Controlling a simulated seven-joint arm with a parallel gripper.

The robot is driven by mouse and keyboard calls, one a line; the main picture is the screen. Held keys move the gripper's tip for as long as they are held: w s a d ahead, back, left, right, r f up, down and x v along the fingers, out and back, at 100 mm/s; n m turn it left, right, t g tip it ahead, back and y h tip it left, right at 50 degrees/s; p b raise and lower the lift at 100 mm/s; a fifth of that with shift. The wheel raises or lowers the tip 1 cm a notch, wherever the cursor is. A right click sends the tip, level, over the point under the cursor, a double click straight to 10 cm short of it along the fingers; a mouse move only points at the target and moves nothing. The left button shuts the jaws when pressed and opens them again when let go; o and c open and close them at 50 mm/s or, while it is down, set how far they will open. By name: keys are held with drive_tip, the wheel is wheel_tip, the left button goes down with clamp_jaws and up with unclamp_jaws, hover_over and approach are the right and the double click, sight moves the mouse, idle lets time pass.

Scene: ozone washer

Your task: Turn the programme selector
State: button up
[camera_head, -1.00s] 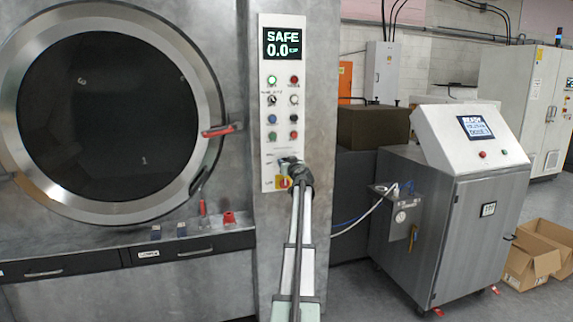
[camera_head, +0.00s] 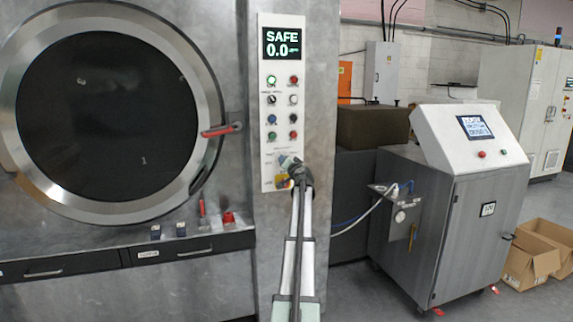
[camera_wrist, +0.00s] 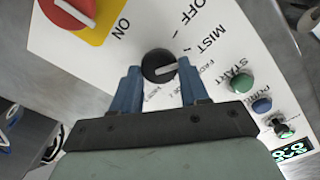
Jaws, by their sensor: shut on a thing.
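The programme selector (camera_wrist: 157,67) is a round black knob with a pale pointer on the light control panel. In the wrist view it sits between the two blue fingertips of my gripper (camera_wrist: 158,72), which is shut on it. The pointer points to the right in that view, roughly toward the right finger. Labels "OFF" and "MIST" are printed beyond the knob; smaller labels near the fingers are hard to read. In the head view my gripper (camera_head: 288,161) is at the lower part of the panel and hides the selector.
A red switch on a yellow plate (camera_wrist: 96,32) lies close to the selector, upper left in the wrist view. Several buttons, including a green one (camera_wrist: 242,80), are to the right. The round washer door (camera_head: 110,115) and its red handle (camera_head: 222,131) are left of the panel.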

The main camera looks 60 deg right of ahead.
drive_tip(key=shift+f+m, duration=0.1)
drive_tip(key=shift+m, duration=3.7)
drive_tip(key=o, duration=1)
drive_tip(key=shift+s, duration=0.1)
drive_tip(key=v, duration=1.3)
drive_tip(key=shift+s+a, duration=0.25)
